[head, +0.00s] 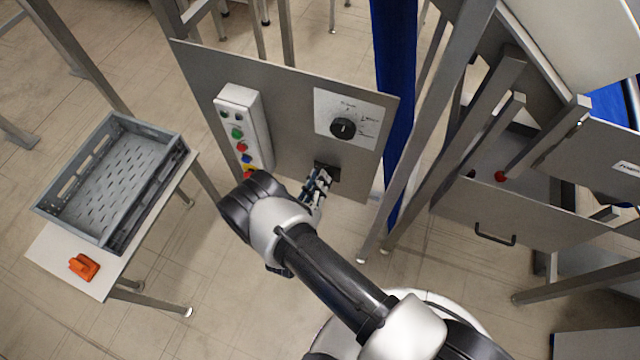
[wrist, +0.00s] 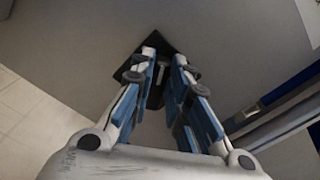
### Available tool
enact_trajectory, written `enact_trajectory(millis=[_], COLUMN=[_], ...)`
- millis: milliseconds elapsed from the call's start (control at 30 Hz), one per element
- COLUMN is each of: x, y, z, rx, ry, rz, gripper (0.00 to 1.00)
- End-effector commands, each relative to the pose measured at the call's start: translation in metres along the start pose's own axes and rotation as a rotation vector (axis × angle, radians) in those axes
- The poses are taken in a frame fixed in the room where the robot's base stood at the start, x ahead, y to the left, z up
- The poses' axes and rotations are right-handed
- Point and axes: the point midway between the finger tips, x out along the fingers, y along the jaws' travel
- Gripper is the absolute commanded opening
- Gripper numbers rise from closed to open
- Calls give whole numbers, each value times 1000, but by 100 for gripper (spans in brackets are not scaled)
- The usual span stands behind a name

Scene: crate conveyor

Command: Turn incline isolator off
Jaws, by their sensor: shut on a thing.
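The isolator (wrist: 136,68) is a dark plate low on the grey panel (head: 290,112); it also shows in the head view (head: 333,172). My gripper (head: 322,178) is at the isolator, and in the wrist view (wrist: 164,72) its two fingers reach onto it from either side. The fingers are shut on a small dark handle (wrist: 157,92) at the middle of the plate. The fingers hide part of the handle, and I cannot tell its exact turn angle.
Above the isolator is a black rotary knob (head: 342,128) on a white label. A white button box (head: 240,125) is at the panel's left. A grey crate (head: 62,220) and an orange object (head: 84,267) are on the left table.

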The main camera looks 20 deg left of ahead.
Motion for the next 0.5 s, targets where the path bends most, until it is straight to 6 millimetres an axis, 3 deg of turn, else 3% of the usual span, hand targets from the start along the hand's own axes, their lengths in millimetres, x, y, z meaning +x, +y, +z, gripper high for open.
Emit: enact_trajectory(millis=[500], x=[0], y=[8], z=[-3], rx=[-492], ry=[3], rz=[1], gripper=[0])
